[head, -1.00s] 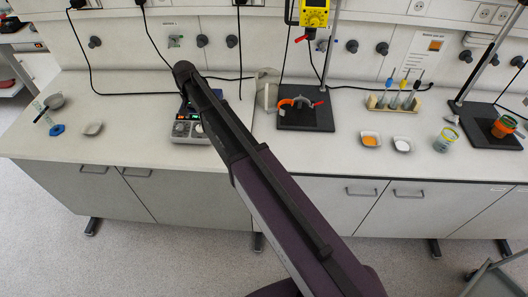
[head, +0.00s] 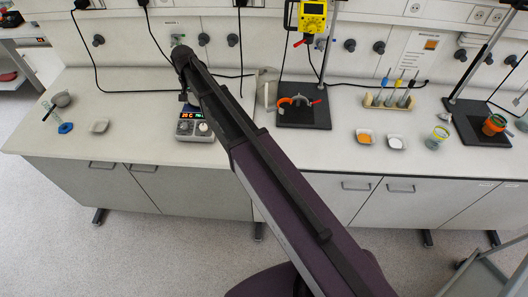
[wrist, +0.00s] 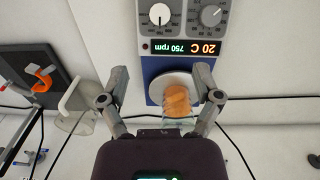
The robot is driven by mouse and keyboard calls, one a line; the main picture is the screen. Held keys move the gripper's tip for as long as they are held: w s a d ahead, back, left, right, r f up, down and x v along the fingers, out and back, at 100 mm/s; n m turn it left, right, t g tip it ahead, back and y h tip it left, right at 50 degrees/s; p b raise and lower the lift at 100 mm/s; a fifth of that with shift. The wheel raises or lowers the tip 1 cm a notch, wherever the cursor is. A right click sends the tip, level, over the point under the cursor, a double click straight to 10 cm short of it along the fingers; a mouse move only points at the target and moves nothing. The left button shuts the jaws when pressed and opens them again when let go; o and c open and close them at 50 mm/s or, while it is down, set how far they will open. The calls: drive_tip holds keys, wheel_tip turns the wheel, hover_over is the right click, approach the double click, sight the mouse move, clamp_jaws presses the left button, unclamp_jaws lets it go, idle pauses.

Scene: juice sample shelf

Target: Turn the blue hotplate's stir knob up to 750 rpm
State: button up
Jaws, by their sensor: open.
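The blue hotplate (wrist: 151,65) appears upside down in the wrist view, with a blue body and a pale control panel. Its stir knob (wrist: 160,14) is white, beside the display (wrist: 181,49) reading 750 rpm and 20 C. A grey knob (wrist: 211,15) sits beside it, on the 20 C side. A glass beaker with orange contents (wrist: 178,100) stands on the round white plate. My gripper (wrist: 162,76) is open, its fingers spread and apart from both knobs. In the head view the hotplate (head: 193,138) is partly behind my arm, which hides the gripper.
A retort stand base with an orange clamp (head: 303,116) stands right of the hotplate. Farther right are dishes of orange (head: 364,137) and white powder (head: 396,143), and a tube rack (head: 388,103). Cables hang along the wall. Bench left of the hotplate is mostly clear.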

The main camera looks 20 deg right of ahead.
drive_tip(key=s+d+f+n+b, duration=0.1)
drive_tip(key=s+d+f+b, duration=0.4)
drive_tip(key=s+d, duration=0.5)
drive_tip(key=s+d+f+n+b, duration=0.2)
drive_tip(key=s+d+f+b, duration=0.3)
drive_tip(key=s+d, duration=0.4)
drive_tip(key=shift+s+d+f, duration=0.25)
drive_tip(key=shift+s+d, duration=0.1)
drive_tip(key=shift+s, duration=2.3)
drive_tip(key=shift+s+d+f+b, duration=0.15)
drive_tip(key=shift+s+d+b, duration=0.05)
drive_tip(key=shift+s+b, duration=0.2)
drive_tip(key=shift+w, duration=0.1)
idle(0.4)
